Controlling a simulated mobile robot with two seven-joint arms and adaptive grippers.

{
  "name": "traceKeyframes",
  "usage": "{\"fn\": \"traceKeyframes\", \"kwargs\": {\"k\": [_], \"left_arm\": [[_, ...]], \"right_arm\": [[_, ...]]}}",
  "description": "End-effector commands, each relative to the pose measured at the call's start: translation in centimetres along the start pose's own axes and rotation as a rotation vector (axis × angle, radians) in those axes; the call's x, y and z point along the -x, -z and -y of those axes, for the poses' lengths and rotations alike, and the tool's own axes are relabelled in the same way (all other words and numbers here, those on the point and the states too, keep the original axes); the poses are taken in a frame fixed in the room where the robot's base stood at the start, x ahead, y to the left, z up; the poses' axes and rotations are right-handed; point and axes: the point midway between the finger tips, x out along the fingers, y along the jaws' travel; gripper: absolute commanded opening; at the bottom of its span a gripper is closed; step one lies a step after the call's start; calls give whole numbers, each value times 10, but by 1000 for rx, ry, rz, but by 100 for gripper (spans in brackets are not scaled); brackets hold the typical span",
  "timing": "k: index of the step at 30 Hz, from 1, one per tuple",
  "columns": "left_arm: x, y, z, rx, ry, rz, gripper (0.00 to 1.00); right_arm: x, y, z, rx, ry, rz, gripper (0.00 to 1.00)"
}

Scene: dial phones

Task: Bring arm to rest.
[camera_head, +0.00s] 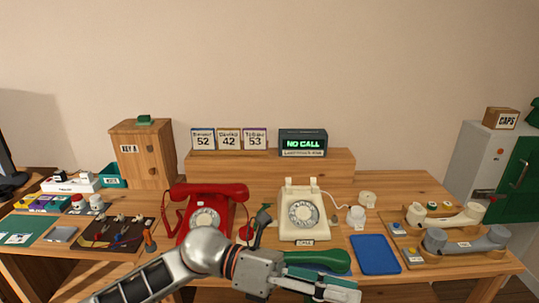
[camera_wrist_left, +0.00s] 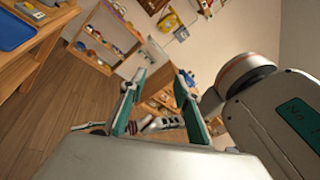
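My left arm comes in from the lower left in the head view. Its left gripper (camera_head: 335,284) is in front of the table's front edge, below the cream dial phone (camera_head: 303,213), and points right. In the left wrist view the two teal-lined fingers of the left gripper (camera_wrist_left: 158,82) stand apart with nothing between them. A red dial phone (camera_head: 207,212) stands behind my left forearm, its handset on top. A dark green handset-like piece (camera_head: 322,260) shows just above the gripper; I cannot tell if they touch.
A blue pad (camera_head: 375,254) and a wooden board with pale and grey handsets (camera_head: 467,243) lie to the right. A dark board with cords (camera_head: 113,233) lies left. A wooden cabinet (camera_head: 144,155) and a "NO CALL" display (camera_head: 303,143) stand behind. Open floor (camera_wrist_left: 62,110) shows in the wrist view.

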Motion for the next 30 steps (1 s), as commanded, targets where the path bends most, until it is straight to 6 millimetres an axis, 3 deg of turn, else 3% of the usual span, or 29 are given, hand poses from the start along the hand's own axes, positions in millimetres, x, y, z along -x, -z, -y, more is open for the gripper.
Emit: {"fn": "traceKeyframes", "kwargs": {"k": [4, 8, 11, 14, 17, 20, 25, 30], "left_arm": [[8, -24, 1, 243, 58, 298, 32], [33, -38, -15, 467, 89, 551, 32], [61, -37, -35, 650, 104, 744, 32], [95, -24, -61, 839, 111, 935, 32], [130, 4, -88, 1031, 110, 1124, 32], [166, 47, -114, 1227, 103, 1312, 32], [218, 148, -144, 1547, 75, 1620, 32], [252, 260, -146, 1819, 32, 1888, 32]], "right_arm": [[3, -2, 3, -4, 5, 8, 40], [5, -6, 5, -7, 9, 17, 40], [6, -5, 5, -8, 10, 16, 40], [7, -2, 5, -10, 10, 11, 40], [8, 2, 4, -12, 9, 7, 40], [8, 4, 4, -13, 9, 4, 40], [9, 7, 4, -15, 9, 2, 40], [10, 8, 4, -17, 10, 3, 40]]}}
